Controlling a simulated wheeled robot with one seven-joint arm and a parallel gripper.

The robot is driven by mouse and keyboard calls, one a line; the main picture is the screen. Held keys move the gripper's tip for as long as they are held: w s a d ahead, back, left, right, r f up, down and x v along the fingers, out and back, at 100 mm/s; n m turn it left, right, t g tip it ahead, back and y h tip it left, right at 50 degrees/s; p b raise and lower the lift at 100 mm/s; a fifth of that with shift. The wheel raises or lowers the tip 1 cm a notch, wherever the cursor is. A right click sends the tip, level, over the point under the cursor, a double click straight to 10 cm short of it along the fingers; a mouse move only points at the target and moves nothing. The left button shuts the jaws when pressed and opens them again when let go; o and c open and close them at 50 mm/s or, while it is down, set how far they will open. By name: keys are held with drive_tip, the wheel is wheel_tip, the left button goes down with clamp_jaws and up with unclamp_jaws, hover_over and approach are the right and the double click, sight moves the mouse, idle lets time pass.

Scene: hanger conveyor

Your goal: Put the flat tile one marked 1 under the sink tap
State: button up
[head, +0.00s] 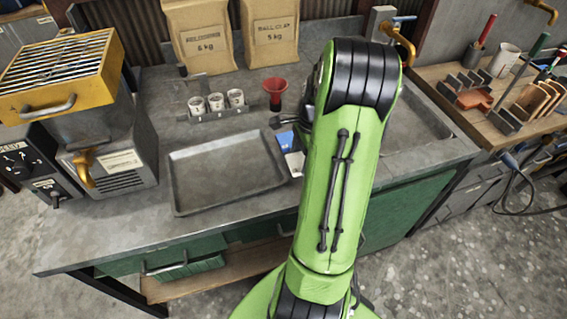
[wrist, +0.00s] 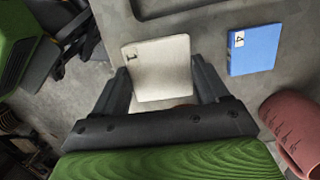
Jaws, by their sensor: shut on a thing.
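In the wrist view, my gripper (wrist: 158,72) is shut on the flat white tile marked 1 (wrist: 160,66), with one finger at each side. A blue tile (wrist: 254,50) with a white numbered corner lies to the right of it, apart. The head view also shows the blue tile (head: 285,141) left of my arm, with a pale patch (head: 295,163) just below it; I cannot tell whether this is the held tile. My arm hides most of my gripper there. The brass sink tap (head: 400,42) stands at the back right, above the grey sink (head: 425,118), partly hidden by my arm.
An empty tray (head: 178,190) lies left. White cups in a rack (head: 216,114) and paper bags (head: 198,45) stand behind. A wooden tool bench (head: 440,75) is right.

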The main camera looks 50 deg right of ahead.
wheel_tip(320, 180, down, 5)
drive_tip(key=shift+d+f+b, duration=0.1)
drive_tip(key=shift+f+b, duration=0.1)
drive_tip(key=shift+b, duration=0.35)
drive_tip(key=shift+f, duration=0.2)
drive_tip(key=o, duration=1.1)
drive_tip(key=shift+r, duration=0.1)
drive_tip(key=r+p, duration=0.1)
drive_tip(key=r, duration=0.3)
drive_tip(key=d+r+p, duration=0.1)
drive_tip(key=r, duration=0.3)
drive_tip(key=r+p, duration=0.1)
drive_tip(key=r, duration=0.3)
drive_tip(key=shift+s+d+r, duration=0.1)
drive_tip(key=shift+s+d, duration=0.15)
drive_tip(key=shift+s, duration=0.15)
